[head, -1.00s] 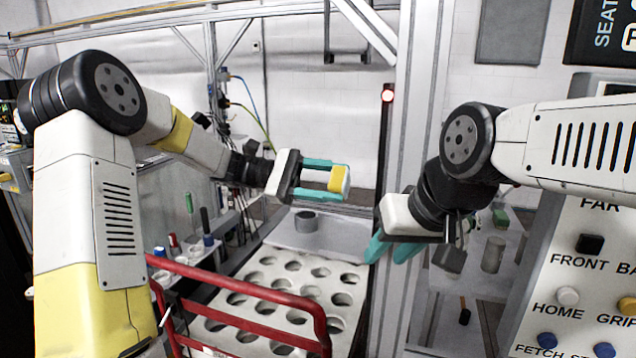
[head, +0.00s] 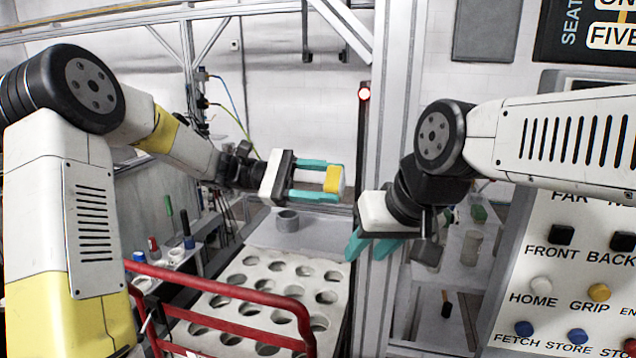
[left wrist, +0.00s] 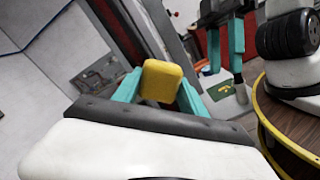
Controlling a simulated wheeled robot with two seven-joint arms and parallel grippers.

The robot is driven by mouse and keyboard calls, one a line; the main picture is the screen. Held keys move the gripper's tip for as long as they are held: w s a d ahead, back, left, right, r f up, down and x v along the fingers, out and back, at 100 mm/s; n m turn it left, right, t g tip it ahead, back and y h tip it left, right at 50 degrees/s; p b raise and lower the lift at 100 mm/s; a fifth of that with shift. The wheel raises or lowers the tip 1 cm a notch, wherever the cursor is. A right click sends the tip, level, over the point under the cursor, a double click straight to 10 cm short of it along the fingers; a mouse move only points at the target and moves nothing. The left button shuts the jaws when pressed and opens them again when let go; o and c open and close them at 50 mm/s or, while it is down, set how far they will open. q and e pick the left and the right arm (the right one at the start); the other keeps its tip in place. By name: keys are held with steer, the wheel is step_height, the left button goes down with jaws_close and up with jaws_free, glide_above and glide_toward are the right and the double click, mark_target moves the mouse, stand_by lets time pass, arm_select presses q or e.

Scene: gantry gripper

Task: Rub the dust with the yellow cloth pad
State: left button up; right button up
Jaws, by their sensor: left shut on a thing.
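The yellow cloth pad (head: 333,179) is held between the teal fingertips of my left gripper (head: 334,181), in mid-air beyond and above the holed rack. In the left wrist view the pad (left wrist: 161,80) sits between both fingers, touching nothing else that I can see. My right gripper (head: 366,247) is lower and to the right, in front of the metal upright, with its teal fingers pointing down. In the left wrist view its fingers (left wrist: 225,55) stand apart with nothing between them. I cannot make out any dust in these views.
A red rail (head: 225,289) crosses in front. A button panel (head: 570,270) fills the right.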

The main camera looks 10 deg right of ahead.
arm_select(q)
steer(key=shift+x, duration=1.1)
steer(key=shift+w+d, duration=0.25)
steer(key=shift+w, duration=0.4)
steer(key=shift+w+d, duration=0.25)
steer(key=shift+w, duration=0.35)
steer(key=shift+w+d, duration=0.25)
steer(key=shift+w, duration=0.4)
steer(key=shift+s+a, duration=0.3)
steer(key=shift+s, duration=0.7)
steer(key=shift+s+a, duration=0.25)
steer(key=shift+s, duration=0.75)
steer(key=shift+f, duration=1.4)
steer(key=shift+w+d, duration=0.65)
steer(key=shift+w, duration=1.3)
steer(key=shift+s+a, duration=0.5)
steer(key=shift+s, duration=0.4)
steer(key=shift+s+a, duration=0.5)
steer(key=shift+s, duration=0.35)
